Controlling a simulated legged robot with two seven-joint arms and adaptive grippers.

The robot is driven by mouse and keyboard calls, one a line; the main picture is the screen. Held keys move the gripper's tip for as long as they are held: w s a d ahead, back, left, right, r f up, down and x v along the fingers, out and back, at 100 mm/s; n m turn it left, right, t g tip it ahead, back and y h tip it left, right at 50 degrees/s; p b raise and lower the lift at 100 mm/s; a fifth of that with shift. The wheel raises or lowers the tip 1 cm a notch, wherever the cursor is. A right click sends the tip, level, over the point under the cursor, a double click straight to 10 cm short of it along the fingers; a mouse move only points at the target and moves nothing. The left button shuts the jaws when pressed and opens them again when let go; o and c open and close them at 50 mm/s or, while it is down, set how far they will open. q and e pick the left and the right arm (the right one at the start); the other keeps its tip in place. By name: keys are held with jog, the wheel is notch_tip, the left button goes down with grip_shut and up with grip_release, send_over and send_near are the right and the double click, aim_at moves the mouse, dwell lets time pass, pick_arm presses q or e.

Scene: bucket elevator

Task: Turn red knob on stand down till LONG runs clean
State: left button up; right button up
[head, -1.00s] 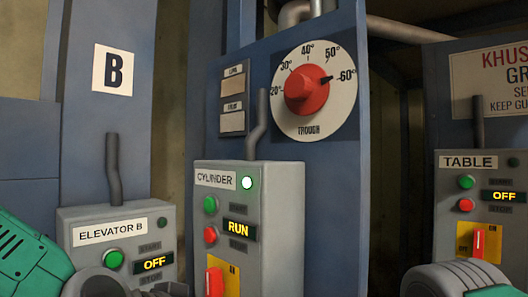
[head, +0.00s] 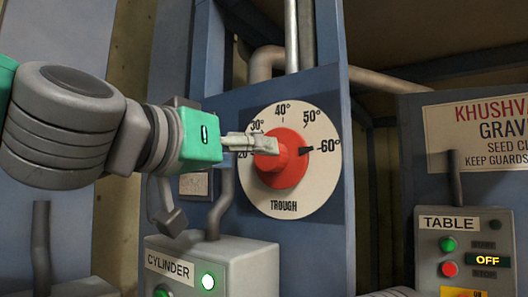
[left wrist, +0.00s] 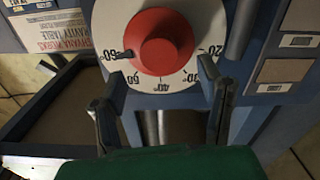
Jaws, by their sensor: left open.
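The red knob (head: 283,160) sits at the centre of a round white TROUGH dial (head: 285,204) on the blue stand (head: 355,60). Its black pointer is at about 60°. My left gripper (head: 270,146) reaches in from the left, its fingers in front of the knob's left part. In the left wrist view the knob (left wrist: 162,42) lies just beyond and between the spread, empty fingers (left wrist: 163,72). I cannot tell whether a finger touches it. In that view the dial is upside down. My right gripper is not in view.
The grey CYLINDER box (head: 215,265) with a lit green lamp stands below the dial. A TABLE box (head: 463,250) reading OFF is at right, under a KHUSHVA sign (head: 480,135). Two small label panels (left wrist: 285,70) sit beside the dial; my arm mostly hides them in the head view.

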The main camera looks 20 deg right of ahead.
aim_at(264, 157)
pick_arm(q)
jog(key=p+x, duration=0.1)
jog(key=x, duration=0.5)
jog(key=shift+s+d, duration=0.1)
jog(key=shift+a, duration=0.4)
jog(key=c, duration=0.8)
jog(key=shift+s+d+r, duration=0.1)
jog(key=shift+d, duration=0.1)
jog(key=c, duration=0.3)
